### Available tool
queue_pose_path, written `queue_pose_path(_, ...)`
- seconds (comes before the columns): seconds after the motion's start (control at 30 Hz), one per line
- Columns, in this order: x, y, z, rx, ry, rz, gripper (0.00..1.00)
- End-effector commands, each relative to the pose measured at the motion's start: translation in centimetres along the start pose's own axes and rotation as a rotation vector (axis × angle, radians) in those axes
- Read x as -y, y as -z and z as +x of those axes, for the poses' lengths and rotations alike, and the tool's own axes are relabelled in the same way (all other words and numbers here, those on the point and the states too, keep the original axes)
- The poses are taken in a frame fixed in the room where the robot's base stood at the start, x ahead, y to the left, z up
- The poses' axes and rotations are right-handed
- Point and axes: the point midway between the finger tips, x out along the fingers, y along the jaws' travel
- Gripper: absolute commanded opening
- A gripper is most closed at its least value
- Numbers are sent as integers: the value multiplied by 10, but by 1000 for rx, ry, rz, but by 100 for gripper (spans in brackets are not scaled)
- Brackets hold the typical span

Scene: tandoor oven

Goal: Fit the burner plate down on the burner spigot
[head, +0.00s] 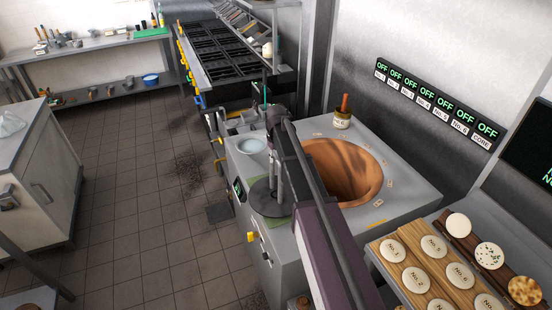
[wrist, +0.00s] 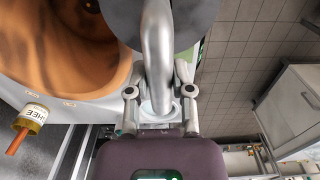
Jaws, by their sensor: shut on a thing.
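A dark round plate, apparently the burner plate (head: 264,205), is at the front left corner of the oven top in the head view. It also shows at the top of the wrist view (wrist: 195,20), with a thick curved grey handle (wrist: 157,60). My gripper (head: 279,178) is above the plate; in the wrist view its fingers (wrist: 159,92) are closed around the handle. The plate is over a green pad (head: 275,222); I cannot tell whether it touches it. The tandoor mouth (head: 345,172) is to the right, partly behind my arm. I cannot make out the burner spigot.
A jar with a brown handle (head: 342,120) stands behind the mouth. A pale round dish (head: 251,146) is at the oven's back left. A board of numbered dough rounds (head: 407,262) is at right. A black grill range (head: 225,60) stands behind. Tiled floor at left is mostly clear.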

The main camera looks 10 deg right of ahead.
Motion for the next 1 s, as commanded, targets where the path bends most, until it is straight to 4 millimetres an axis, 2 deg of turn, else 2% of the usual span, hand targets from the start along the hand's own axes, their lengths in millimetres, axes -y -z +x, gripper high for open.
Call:
queue_pose_path(0.07,0,0,0,0,0,0,0)
queue_pose_path(0.1,0,0,0,0,0,0,32)
queue_pose_path(0.23,0,0,0,0,0,0,70)
queue_pose_path(0.67,0,0,-1,0,0,0,70)
queue_pose_path(1.0,0,0,-19,0,0,0,70)
